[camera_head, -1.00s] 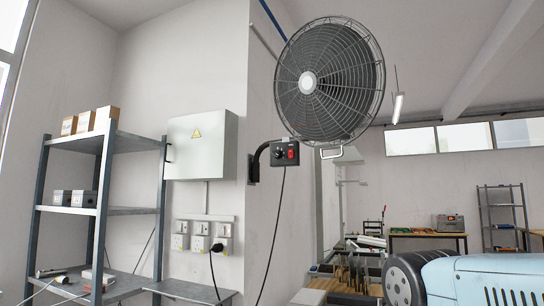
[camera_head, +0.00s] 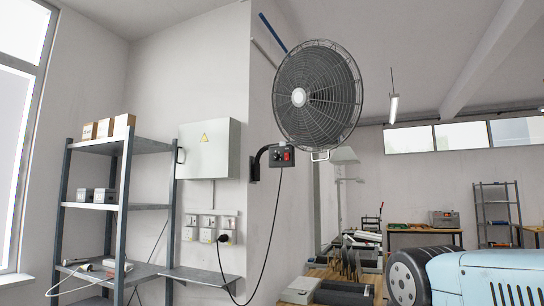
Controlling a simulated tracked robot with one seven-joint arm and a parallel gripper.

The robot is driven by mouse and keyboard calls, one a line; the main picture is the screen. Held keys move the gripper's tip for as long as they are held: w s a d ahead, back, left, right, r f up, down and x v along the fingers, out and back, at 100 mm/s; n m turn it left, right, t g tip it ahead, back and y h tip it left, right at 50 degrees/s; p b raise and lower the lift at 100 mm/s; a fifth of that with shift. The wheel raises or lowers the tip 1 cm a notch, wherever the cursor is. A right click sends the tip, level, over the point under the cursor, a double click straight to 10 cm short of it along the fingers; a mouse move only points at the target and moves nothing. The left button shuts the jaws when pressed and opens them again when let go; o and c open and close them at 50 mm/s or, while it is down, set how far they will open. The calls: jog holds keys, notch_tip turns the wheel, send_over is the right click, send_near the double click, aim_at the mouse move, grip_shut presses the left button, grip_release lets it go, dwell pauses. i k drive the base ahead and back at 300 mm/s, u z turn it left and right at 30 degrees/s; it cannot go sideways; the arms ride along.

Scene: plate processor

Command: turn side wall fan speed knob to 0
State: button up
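The wall fan (camera_head: 318,97), round with a dark wire guard, is mounted on the side wall by a black arm. A small dark control box (camera_head: 281,157) sits below it at the end of a bent black bracket. The box has a red switch (camera_head: 287,156) on its right. On its left is a small knob (camera_head: 276,156); its setting is too small to read. My gripper is not in view, and nothing is seen touching the box.
A grey metal shelf (camera_head: 125,200) with boxes stands at the left. A white electrical cabinet (camera_head: 207,149) and sockets (camera_head: 208,229) are on the wall. A black cable (camera_head: 266,245) hangs from the control box. Workbenches with tools (camera_head: 426,233) stand at the back right.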

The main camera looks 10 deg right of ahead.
aim_at(274, 156)
jog(key=u, duration=0.05)
jog(key=i, duration=2)
jog(key=z, duration=0.85)
jog(key=k, duration=0.85)
jog(key=z, duration=0.2)
jog(key=i, duration=0.85)
jog(key=u, duration=0.1)
